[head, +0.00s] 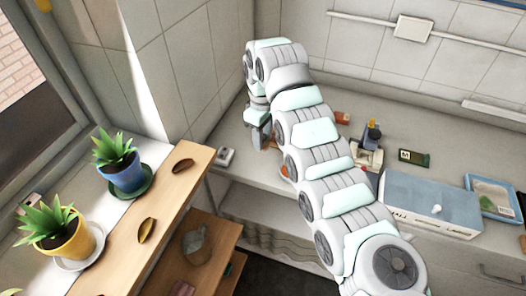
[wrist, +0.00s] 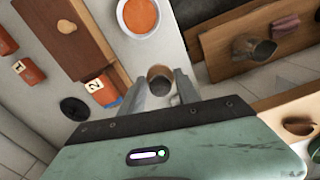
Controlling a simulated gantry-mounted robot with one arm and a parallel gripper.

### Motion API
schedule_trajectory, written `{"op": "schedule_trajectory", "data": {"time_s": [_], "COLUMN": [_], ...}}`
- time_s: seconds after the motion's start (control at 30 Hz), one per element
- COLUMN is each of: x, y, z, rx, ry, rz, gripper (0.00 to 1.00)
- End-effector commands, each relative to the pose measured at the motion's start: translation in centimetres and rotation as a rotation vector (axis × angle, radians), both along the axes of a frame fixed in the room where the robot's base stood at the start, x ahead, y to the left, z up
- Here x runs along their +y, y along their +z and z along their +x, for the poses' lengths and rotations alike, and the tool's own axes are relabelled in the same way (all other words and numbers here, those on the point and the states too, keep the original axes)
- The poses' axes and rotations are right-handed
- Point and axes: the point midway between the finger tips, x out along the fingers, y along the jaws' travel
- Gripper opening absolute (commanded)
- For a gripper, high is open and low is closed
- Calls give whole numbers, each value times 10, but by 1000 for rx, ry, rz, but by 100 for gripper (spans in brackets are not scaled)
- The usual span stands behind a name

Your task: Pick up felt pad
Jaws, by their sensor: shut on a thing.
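In the wrist view my gripper (wrist: 162,86) has its two fingers closed around a small round grey-brown thing (wrist: 160,78), which appears to be the felt pad. It sits between the fingertips, above or near the counter's edge; I cannot tell if it touches the counter. In the head view my gripper (head: 260,137) points down at the counter's left end, and my arm hides much of the area around it. The pad cannot be made out there.
A white bowl with orange contents (wrist: 138,17), a wooden board (wrist: 85,50) and a black disc (wrist: 74,108) lie near my gripper. A blue-grey box (head: 435,203) stands on the counter. Potted plants (head: 122,173) line the window sill.

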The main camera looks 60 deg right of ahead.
Motion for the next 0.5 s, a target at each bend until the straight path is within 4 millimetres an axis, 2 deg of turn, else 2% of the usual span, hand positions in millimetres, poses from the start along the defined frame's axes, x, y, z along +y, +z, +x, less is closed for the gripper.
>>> {"op": "schedule_trajectory", "data": {"time_s": [0.1,0.5], "x": [-1,1], "y": [21,80], "z": [-1,0], "rx": [3,3], "ry": [0,0], "rz": [-6,0], "gripper": [0,0]}}
